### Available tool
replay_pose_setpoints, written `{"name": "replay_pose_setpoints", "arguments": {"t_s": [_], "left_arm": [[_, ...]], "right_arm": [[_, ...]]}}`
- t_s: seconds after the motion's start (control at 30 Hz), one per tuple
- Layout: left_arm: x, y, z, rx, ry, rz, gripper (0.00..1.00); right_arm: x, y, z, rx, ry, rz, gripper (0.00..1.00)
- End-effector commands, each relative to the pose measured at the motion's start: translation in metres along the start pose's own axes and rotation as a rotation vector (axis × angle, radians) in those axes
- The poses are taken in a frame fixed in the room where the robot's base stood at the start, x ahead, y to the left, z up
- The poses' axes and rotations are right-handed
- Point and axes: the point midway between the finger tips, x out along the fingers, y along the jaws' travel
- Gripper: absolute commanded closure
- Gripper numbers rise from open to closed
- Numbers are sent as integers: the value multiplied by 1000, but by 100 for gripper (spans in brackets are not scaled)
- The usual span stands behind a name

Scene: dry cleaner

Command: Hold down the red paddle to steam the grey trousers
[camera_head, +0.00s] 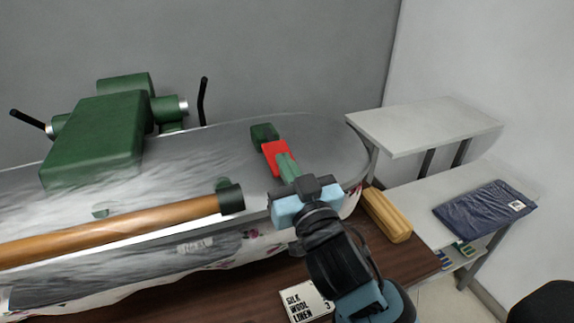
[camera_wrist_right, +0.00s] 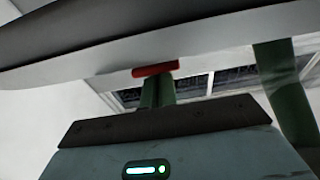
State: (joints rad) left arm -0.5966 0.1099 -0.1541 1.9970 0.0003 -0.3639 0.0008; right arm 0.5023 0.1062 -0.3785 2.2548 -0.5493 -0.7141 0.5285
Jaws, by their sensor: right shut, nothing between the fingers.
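The red paddle (camera_head: 273,154) is on the board, beside a dark green block (camera_head: 265,135); in the wrist view it is a red bar (camera_wrist_right: 155,69). My right gripper (camera_head: 289,167) is shut and empty. Its green fingertips (camera_wrist_right: 157,92) are right at the paddle and overlap its near end in both views; I cannot tell how hard they press. Grey cloth, seemingly the grey trousers (camera_head: 150,268), hangs at the board's front with a pale label. Whitish streaks blur the board's left part. My left gripper is not in view.
A wooden bar with a dark end cap (camera_head: 130,220) crosses the front left. A green machine head (camera_head: 95,140) stands behind. A tan block (camera_head: 386,214) and a lettered card (camera_head: 307,301) lie on the brown table. Folded blue trousers (camera_head: 484,209) lie on the right shelf.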

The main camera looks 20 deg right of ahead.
Motion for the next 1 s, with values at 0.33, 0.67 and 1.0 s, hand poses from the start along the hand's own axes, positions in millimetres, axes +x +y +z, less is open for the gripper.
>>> {"name": "replay_pose_setpoints", "arguments": {"t_s": [0.33, 0.67, 1.0], "left_arm": [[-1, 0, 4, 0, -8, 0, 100], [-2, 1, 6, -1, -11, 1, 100], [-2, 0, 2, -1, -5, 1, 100]], "right_arm": [[0, 0, 2, 0, -5, 0, 100], [0, 0, 2, 0, -6, 0, 100], [0, 0, 2, 0, -6, 0, 100]]}}
